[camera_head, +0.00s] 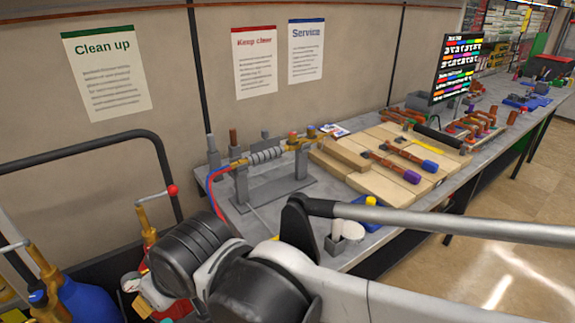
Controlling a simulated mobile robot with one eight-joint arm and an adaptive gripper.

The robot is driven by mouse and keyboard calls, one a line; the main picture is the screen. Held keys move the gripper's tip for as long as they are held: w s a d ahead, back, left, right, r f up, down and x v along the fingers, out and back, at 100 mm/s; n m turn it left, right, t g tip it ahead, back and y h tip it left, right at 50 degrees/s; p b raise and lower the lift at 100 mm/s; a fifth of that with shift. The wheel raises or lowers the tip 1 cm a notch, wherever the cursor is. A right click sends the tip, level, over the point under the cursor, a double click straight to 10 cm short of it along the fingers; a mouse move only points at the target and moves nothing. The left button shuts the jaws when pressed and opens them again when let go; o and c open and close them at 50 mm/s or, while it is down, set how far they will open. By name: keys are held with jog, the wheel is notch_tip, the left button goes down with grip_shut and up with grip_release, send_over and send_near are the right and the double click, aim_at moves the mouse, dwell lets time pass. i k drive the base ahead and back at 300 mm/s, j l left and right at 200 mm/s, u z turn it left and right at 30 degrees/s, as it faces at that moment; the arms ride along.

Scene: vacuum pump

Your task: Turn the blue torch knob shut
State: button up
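The torch (267,155) lies across a grey stand (275,190) at the near end of the bench, with a red hose and a blue hose (210,190) at its left end. Small coloured knobs sit at its right end: an orange-red one (293,135) and one that looks bluish (311,131). They are too small to tell how far either is turned. My arm fills the lower middle and right of the view, in front of the bench. I cannot make out my gripper or its fingers.
Wooden boards (370,175) with copper parts lie right of the stand. A small blue-and-yellow item (370,202) and a white round item (352,231) are near the front edge. A blue cylinder (85,298) and a red-tipped valve handle (172,190) are at lower left.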

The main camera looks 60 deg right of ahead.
aim_at(311, 131)
jog(key=z, duration=1.8)
